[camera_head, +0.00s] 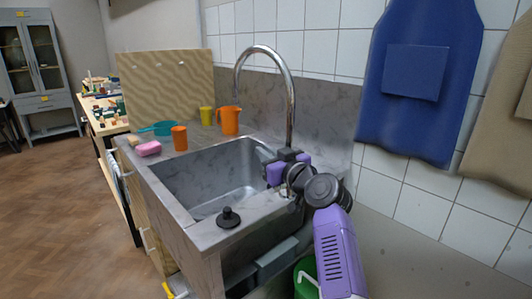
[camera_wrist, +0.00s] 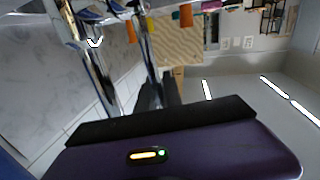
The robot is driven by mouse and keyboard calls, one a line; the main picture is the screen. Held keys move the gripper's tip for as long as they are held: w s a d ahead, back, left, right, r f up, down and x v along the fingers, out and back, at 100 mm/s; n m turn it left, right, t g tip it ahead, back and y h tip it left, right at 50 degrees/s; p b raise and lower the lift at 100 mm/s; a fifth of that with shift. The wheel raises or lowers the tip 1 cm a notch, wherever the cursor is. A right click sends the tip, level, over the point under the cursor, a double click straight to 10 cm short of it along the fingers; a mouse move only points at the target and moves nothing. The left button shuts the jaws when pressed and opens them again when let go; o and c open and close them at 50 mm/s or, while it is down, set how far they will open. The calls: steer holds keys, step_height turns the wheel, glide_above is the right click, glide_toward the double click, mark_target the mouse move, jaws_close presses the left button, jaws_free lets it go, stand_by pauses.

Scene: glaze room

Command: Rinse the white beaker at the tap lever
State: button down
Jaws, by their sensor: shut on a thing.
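The chrome tap (camera_head: 290,95) rises behind the sink and arches over the basin. My gripper (camera_head: 272,168) is at the foot of the tap, over the right back part of the basin. It is shut on what looks like the tap lever, which the jaws mostly hide. In the wrist view my dark fingers (camera_wrist: 152,95) are close together, with a chrome post (camera_wrist: 150,50) just beyond them. I cannot make out a white beaker in either view. No water stream can be made out.
The grey sink (camera_head: 205,190) has a black plug (camera_head: 228,217) on its front rim. An orange jug (camera_head: 229,120), orange cup (camera_head: 179,138), yellow cup (camera_head: 206,115), teal pan (camera_head: 163,128) and pink sponge (camera_head: 148,149) stand at the left and back. A blue apron (camera_head: 410,120) hangs right.

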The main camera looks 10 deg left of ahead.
steer(key=shift+w+a+f+g+h+p, duration=0.3)
steer(key=shift+w+a+g+h+p, duration=0.15)
steer(key=shift+p, duration=0.6)
steer(key=shift+s, duration=0.1)
steer(key=c, duration=1.5)
jaws_free()
steer(key=v, duration=0.8)
